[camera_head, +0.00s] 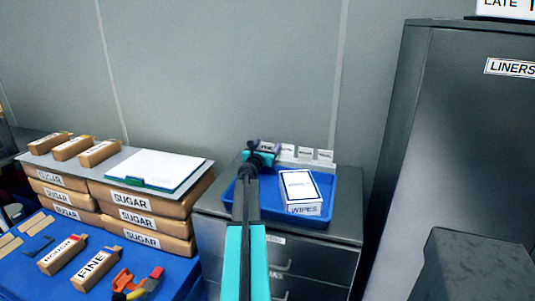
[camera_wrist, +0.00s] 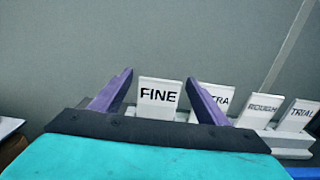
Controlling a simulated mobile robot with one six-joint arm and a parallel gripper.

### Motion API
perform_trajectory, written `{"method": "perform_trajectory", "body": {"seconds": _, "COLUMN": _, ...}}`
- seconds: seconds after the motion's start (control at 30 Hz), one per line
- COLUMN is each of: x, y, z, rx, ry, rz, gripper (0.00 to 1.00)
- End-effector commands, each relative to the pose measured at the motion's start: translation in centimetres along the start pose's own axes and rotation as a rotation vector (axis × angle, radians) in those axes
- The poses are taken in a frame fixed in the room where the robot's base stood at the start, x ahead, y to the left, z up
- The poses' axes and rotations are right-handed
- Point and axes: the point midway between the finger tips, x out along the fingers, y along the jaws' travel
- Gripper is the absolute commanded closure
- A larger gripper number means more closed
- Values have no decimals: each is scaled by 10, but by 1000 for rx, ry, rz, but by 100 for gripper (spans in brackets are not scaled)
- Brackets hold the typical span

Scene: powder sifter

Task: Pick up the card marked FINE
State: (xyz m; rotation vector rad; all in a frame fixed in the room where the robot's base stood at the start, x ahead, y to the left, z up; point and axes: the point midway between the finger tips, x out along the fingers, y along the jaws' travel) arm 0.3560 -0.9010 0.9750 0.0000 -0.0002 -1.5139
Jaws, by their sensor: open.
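The card marked FINE (camera_wrist: 159,97) is a white upright card with black letters, standing at the left end of a row of cards. In the wrist view my gripper (camera_wrist: 160,82) is open, with one purple finger on each side of the FINE card. I cannot tell whether the fingers touch it. In the head view my gripper (camera_head: 262,146) is at the left end of the card row, and the FINE card is mostly hidden behind it. Other cards, ROUGH (camera_wrist: 260,108) and TRIAL (camera_wrist: 298,115), stand to the right. One ending in "TRA" (camera_wrist: 217,97) is partly covered by the right finger.
The cards stand in a white holder (camera_wrist: 275,136) behind a blue tray (camera_head: 328,200) holding a WIPES box (camera_head: 300,190). A dark cabinet (camera_head: 440,130) rises at the right. SUGAR packs (camera_head: 140,220) with a clipboard (camera_head: 155,170) on top are stacked at the left.

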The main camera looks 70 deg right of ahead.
Motion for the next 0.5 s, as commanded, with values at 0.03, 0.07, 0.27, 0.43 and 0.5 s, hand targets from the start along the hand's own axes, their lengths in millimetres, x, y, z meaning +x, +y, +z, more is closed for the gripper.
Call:
{"method": "perform_trajectory", "body": {"seconds": 0.03, "x": 0, "y": 0, "z": 0, "rx": 0, "ry": 0, "rz": 0, "gripper": 31}}
{"method": "perform_trajectory", "body": {"seconds": 0.07, "x": 0, "y": 0, "z": 0, "rx": 0, "ry": 0, "rz": 0, "gripper": 31}}
{"method": "perform_trajectory", "body": {"seconds": 0.27, "x": 0, "y": 0, "z": 0, "rx": 0, "ry": 0, "rz": 0, "gripper": 31}}
{"method": "perform_trajectory", "body": {"seconds": 0.43, "x": 0, "y": 1, "z": 0, "rx": 0, "ry": 0, "rz": 1, "gripper": 46}}
{"method": "perform_trajectory", "body": {"seconds": 0.5, "x": 0, "y": 1, "z": 0, "rx": 0, "ry": 0, "rz": 1, "gripper": 58}}
